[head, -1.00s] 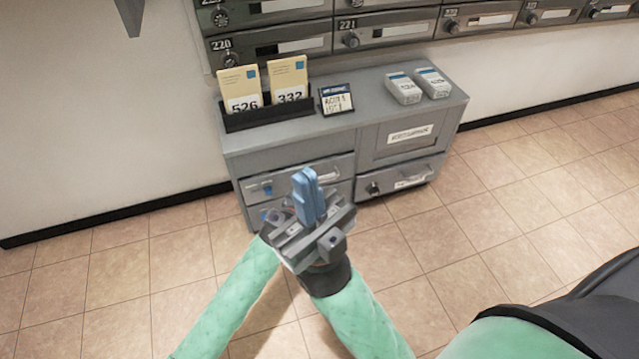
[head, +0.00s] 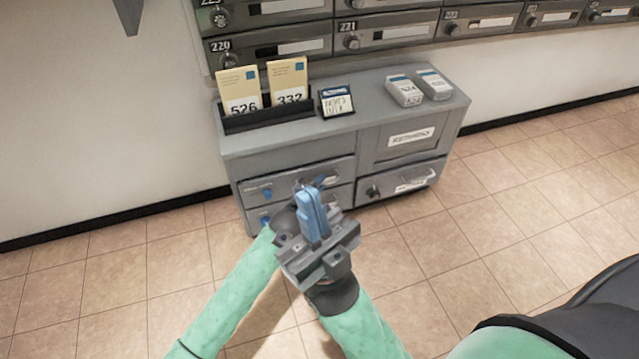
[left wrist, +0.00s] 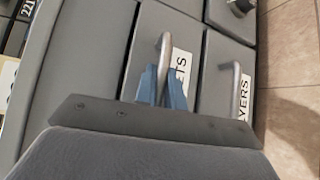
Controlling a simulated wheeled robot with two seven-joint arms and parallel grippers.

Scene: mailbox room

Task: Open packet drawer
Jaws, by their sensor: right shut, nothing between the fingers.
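The packet drawer (left wrist: 199,53) is a grey front with a white label of which "ETS" shows in the left wrist view. Its metal bar handle (left wrist: 163,42) stands between the blue fingers of my left gripper (left wrist: 163,85), which sit close on both sides of it. The drawer looks closed. In the head view my left gripper is mostly hidden behind my right one, in front of the cabinet's left drawers (head: 262,187). My right gripper (head: 312,200) is shut and empty, its blue fingers together, in front of the cabinet.
The grey cabinet (head: 345,137) carries a black card holder (head: 268,120), a small sign (head: 337,101) and two small packets (head: 404,90). A drawer labelled "YERS" (left wrist: 230,75) adjoins in the left wrist view. Mailboxes (head: 390,30) hang above. Tiled floor (head: 480,240) is clear at right.

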